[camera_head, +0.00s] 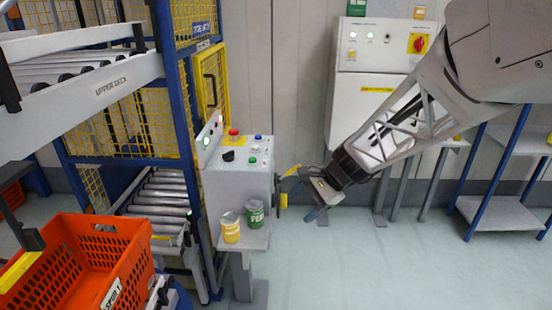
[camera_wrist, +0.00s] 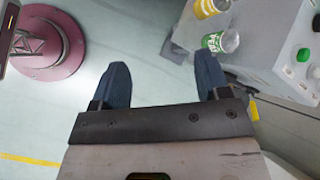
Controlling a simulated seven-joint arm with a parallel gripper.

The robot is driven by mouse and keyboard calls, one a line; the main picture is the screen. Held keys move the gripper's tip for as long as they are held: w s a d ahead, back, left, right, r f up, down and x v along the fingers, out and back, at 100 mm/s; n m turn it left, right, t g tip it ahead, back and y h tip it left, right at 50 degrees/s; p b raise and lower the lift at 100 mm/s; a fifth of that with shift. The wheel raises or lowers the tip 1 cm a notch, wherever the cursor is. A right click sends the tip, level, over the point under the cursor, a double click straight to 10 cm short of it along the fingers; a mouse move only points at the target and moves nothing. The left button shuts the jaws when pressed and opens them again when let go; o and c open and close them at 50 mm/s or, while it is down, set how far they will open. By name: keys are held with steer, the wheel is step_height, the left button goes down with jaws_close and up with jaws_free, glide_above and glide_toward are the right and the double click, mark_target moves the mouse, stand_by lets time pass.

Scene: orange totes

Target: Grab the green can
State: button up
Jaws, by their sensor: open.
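The green can (camera_head: 255,213) stands upright on a small grey ledge (camera_head: 256,236) at the front of the control box. In the wrist view the green can (camera_wrist: 221,42) is at the upper right, beyond my right finger. My gripper (camera_head: 302,195) hangs in the air to the right of the can and apart from it. In the wrist view my gripper (camera_wrist: 160,88) shows two dark blue fingers spread wide, with only floor between them. A yellow can (camera_head: 230,228) stands just left of the green can, and the yellow can shows in the wrist view too (camera_wrist: 208,8).
The control box (camera_head: 238,180) with buttons rises behind the cans. An orange tote (camera_head: 85,262) is at the lower left, near a roller conveyor (camera_head: 160,205) and yellow mesh fencing. A blue-framed shelf (camera_head: 500,210) stands at the right. Floor (camera_head: 370,265) is clear below my arm.

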steer(key=w+a+f+m+y, duration=0.2)
steer(key=w+a+f, duration=0.1)
steer(key=w, duration=0.2)
steer(key=w+a+f+m+y, duration=0.1)
steer(key=w+a+f+m, duration=0.1)
steer(key=w+f+m, duration=0.3)
steer(key=m+t+y, duration=0.2)
glide_toward(258, 204)
steer(key=x, duration=0.4)
steer(key=shift+s+d, duration=0.2)
steer(key=shift+x, duration=1.3)
steer(key=shift+x, duration=2.6)
steer(key=shift+w, duration=0.1)
